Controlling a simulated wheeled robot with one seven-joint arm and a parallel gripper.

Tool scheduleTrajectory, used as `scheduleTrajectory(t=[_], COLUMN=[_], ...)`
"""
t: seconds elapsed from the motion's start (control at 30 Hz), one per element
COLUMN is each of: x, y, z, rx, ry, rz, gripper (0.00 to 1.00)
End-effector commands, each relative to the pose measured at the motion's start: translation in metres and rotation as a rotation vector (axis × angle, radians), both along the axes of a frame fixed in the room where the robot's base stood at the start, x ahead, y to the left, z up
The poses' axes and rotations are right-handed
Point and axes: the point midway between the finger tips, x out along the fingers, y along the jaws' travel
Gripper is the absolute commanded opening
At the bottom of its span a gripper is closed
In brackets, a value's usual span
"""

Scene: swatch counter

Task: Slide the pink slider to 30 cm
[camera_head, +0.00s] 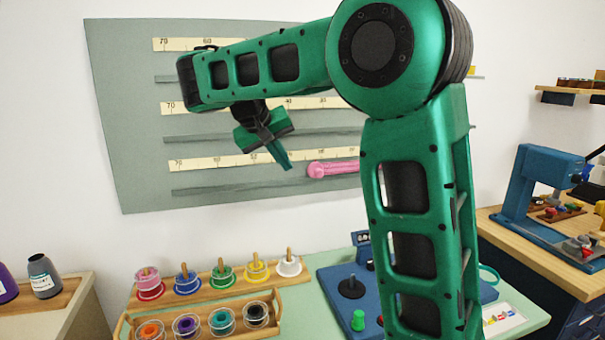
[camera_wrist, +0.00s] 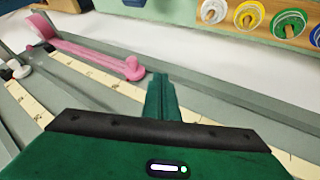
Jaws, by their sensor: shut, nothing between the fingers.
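The pink slider (camera_head: 331,169) sits on the lowest rail of the grey wall board (camera_head: 135,120), below its numbered scale (camera_head: 225,161). Its right part is hidden behind my arm in the head view. In the wrist view the pink slider (camera_wrist: 95,57) stretches along the rail, with a rounded knob at its near end. My gripper (camera_head: 288,167) is shut and empty, just left of the slider's knob in the head view. In the wrist view my fingertips (camera_wrist: 160,80) are close beside the knob, with a small gap showing. The 30 cm mark by the slider is not readable.
Two more scales with rails run above on the board. Below stands a wooden rack (camera_head: 215,280) with coloured spools and jars. A blue device (camera_head: 340,285) is on the counter. Bare board lies left of my gripper along the lowest rail (camera_head: 225,186).

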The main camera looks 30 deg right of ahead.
Motion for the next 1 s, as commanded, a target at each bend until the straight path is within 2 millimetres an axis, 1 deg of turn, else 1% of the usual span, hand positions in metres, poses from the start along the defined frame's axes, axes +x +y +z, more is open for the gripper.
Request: scheduleTrajectory(t=[0.03,0.33,0.5,0.6,0.73,1.0], x=[0.001,0.016,0.010,0.008,0.007,0.006], y=[-0.008,-0.040,-0.062,-0.070,-0.075,-0.076], z=[-0.008,-0.051,-0.045,-0.044,-0.042,-0.042], rx=[-0.001,0.001,0.002,0.001,0.002,0.002], ry=[0.002,0.002,-0.001,-0.001,-0.001,-0.001], rz=[-0.004,-0.004,-0.004,-0.004,-0.002,-0.002], gripper=[0.00,0.00,0.00,0.00,0.00,0.00])
